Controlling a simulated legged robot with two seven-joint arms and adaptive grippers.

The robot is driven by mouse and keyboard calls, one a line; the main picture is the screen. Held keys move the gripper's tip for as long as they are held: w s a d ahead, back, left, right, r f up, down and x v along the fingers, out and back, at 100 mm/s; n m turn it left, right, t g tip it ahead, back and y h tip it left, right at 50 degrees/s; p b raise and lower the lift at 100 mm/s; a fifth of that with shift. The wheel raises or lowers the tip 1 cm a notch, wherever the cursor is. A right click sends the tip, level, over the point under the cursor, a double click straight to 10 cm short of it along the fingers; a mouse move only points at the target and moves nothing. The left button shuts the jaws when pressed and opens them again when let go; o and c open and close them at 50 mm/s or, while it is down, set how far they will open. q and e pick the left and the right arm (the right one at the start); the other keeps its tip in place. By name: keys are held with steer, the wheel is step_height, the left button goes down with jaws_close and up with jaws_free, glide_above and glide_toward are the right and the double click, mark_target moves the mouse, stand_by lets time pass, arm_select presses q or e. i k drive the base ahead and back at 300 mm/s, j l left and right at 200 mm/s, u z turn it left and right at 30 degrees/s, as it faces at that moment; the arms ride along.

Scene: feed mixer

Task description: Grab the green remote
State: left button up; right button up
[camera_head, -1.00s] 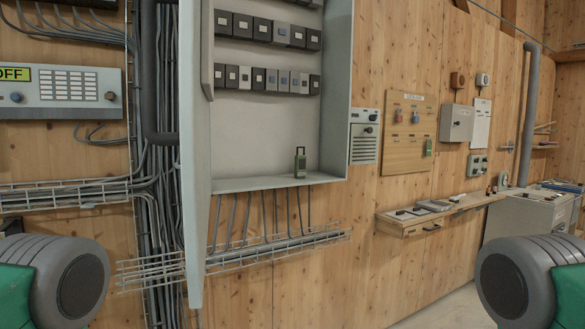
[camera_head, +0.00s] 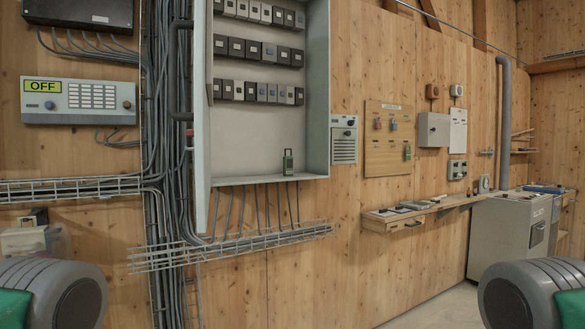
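The green remote (camera_head: 288,162) stands upright on the bottom ledge of the open grey electrical cabinet (camera_head: 262,182), near the cabinet's right side. It is small, with a loop or handle shape at its top. Nothing touches it except the ledge. Only rounded grey and green parts of my two arms show, at the lower left and lower right corners. Neither gripper is in view.
The cabinet door edge (camera_head: 202,120) stands open on the left. A wire cable tray (camera_head: 235,247) runs below the cabinet. A wooden shelf (camera_head: 420,212) with small items and a grey machine (camera_head: 510,235) stand at the right. Cables run down the wall.

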mark_target(288, 160)
steer(key=i+l+z, duration=0.1)
steer(key=z, duration=0.4)
steer(key=i+z, duration=0.1)
steer(key=z, duration=0.4)
steer(key=i+j, duration=0.15)
steer(key=i, duration=0.6)
steer(key=i+j, duration=0.15)
steer(key=i, duration=0.65)
steer(key=i+j+u, duration=0.1)
steer(key=i, duration=0.65)
